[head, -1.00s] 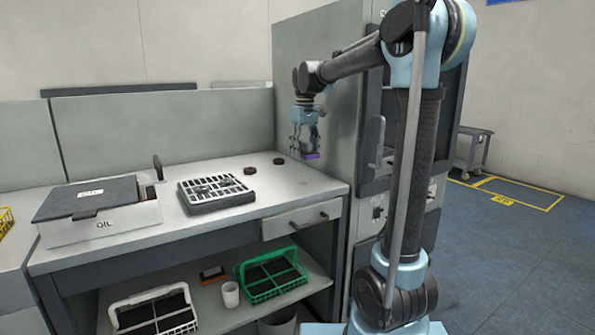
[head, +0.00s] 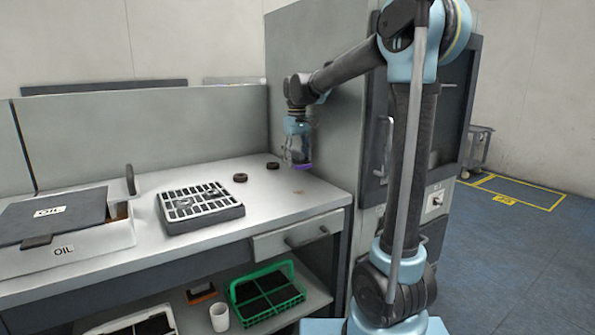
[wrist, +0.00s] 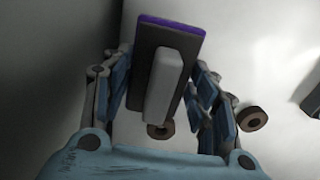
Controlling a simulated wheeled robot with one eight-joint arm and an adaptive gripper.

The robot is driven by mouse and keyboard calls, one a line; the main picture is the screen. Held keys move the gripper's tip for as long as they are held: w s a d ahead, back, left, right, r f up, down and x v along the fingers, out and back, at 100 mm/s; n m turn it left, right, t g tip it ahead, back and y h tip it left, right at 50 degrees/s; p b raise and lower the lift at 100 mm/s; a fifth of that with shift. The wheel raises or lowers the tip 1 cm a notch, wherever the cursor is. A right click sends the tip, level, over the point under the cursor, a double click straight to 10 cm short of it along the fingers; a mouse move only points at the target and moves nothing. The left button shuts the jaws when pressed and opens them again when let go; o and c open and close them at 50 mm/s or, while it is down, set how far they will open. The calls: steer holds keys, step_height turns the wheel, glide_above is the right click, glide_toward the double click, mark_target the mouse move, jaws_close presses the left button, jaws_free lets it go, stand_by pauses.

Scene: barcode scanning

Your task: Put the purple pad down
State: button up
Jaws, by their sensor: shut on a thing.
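The purple pad (head: 302,167) is held by my gripper (head: 298,150) above the right end of the counter, beside the tall grey cabinet. In the wrist view the pad (wrist: 196,30) shows as a dark slab with a purple edge and a light grey handle block (wrist: 166,85). My gripper's fingers (wrist: 160,90) stand on either side of the handle and are shut on it. The pad appears apart from the counter top (head: 290,205), though the exact gap is hard to tell.
Two small dark rings (head: 240,178) (head: 273,165) lie on the counter left of the pad. A slatted tray (head: 202,208) and an oil box (head: 60,225) stand farther left. The tall cabinet (head: 335,100) borders the right side. The counter's front right is clear.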

mark_target(296, 176)
steer(key=shift+a+f, duration=0.1)
steer(key=shift+f, duration=1.95)
steer(key=o, duration=1.1)
steer(key=shift+f, duration=0.1)
step_height(296, 176, up, 12)
steer(key=shift+r, duration=0.15)
